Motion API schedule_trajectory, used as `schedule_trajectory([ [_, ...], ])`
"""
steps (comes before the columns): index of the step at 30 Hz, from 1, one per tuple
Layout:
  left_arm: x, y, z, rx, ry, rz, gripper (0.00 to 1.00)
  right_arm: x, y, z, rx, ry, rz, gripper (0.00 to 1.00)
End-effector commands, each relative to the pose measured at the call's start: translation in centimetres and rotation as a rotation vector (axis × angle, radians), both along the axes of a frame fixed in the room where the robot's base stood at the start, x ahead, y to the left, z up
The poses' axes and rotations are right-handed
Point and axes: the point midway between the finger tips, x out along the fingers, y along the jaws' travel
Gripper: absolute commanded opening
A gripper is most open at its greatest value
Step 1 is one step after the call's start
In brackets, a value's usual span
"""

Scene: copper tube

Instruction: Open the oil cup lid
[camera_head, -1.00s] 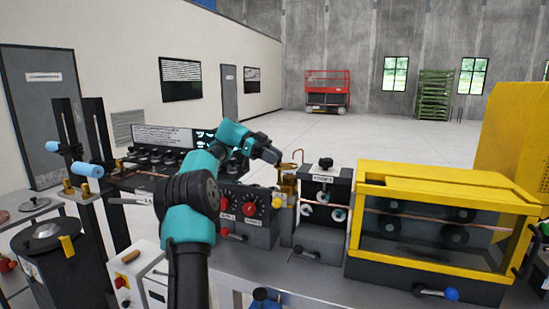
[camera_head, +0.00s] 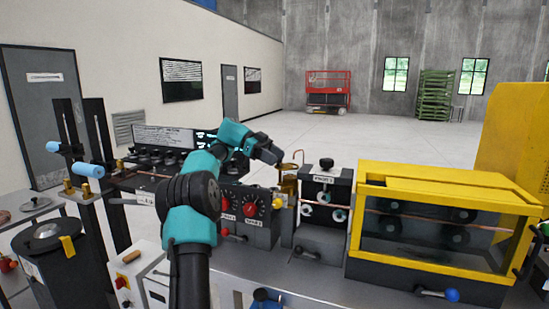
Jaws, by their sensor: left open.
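My left arm reaches up from the bottom of the head view, and its left gripper (camera_head: 274,157) is at the far end, just left of a brass oil cup (camera_head: 289,180). The cup is a small upright vessel with a thin copper-coloured bent piece above it. The fingertips are small and dark, and seem to be beside the cup's upper part. I cannot tell whether they touch it. Whether the lid is up or down is too small to tell. My right gripper does not show.
A black block with rollers (camera_head: 324,205) and a knob stands right of the cup. Further right is a yellow-framed glass guard (camera_head: 440,228). A control box with red knobs (camera_head: 250,218) stands to the left. Tall black posts (camera_head: 100,150) with blue rollers rise at far left.

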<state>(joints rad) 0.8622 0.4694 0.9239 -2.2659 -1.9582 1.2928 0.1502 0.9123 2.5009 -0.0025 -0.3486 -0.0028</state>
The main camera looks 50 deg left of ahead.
Motion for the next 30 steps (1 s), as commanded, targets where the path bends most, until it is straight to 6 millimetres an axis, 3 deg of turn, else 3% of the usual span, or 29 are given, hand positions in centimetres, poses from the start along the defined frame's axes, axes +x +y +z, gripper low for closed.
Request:
schedule_trajectory([
  [16,0.0,-0.1,3.4,0.001,-0.002,0.001,0.48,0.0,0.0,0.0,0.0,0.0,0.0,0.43],
  [30,-1.4,-1.8,3.7,-0.001,0.0,0.0,0.48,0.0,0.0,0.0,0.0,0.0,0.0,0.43],
])
